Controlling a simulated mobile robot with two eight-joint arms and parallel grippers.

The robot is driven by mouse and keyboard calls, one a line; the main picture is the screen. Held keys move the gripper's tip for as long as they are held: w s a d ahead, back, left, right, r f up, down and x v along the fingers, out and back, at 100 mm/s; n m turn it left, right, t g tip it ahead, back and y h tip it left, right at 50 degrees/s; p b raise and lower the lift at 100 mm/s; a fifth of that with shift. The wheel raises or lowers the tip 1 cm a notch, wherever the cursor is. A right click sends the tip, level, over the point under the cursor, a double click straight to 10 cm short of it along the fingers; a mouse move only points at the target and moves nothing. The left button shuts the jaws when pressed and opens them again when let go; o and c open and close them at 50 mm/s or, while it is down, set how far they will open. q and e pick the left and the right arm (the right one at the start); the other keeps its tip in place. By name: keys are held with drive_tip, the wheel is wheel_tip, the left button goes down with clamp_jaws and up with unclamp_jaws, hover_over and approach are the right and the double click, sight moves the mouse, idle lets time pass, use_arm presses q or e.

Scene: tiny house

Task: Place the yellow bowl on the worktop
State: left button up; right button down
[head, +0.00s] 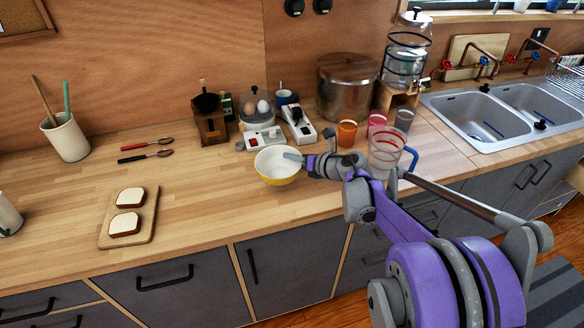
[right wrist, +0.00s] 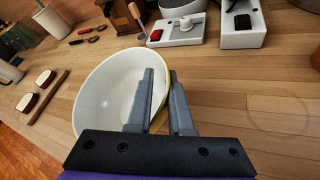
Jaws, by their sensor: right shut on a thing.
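The yellow bowl (head: 278,168), white inside, is at the front half of the wooden worktop (head: 205,210) in the head view. My right gripper (head: 301,159) is at its right rim. In the right wrist view, the bowl (right wrist: 105,92) sits between and left of the fingers, and the gripper (right wrist: 160,85) is shut on its rim, one finger inside and one outside. The bowl looks slightly tilted there. I cannot tell whether its base touches the worktop. My left gripper is not in view.
A clear pitcher (head: 385,155) stands close to my right arm. A bread board (head: 130,217) lies at left. Worktop between board and bowl is clear.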

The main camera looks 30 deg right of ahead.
sight(294, 167)
wheel_tip(294, 167, down, 4)
drive_tip(key=c, duration=0.8)
unclamp_jaws()
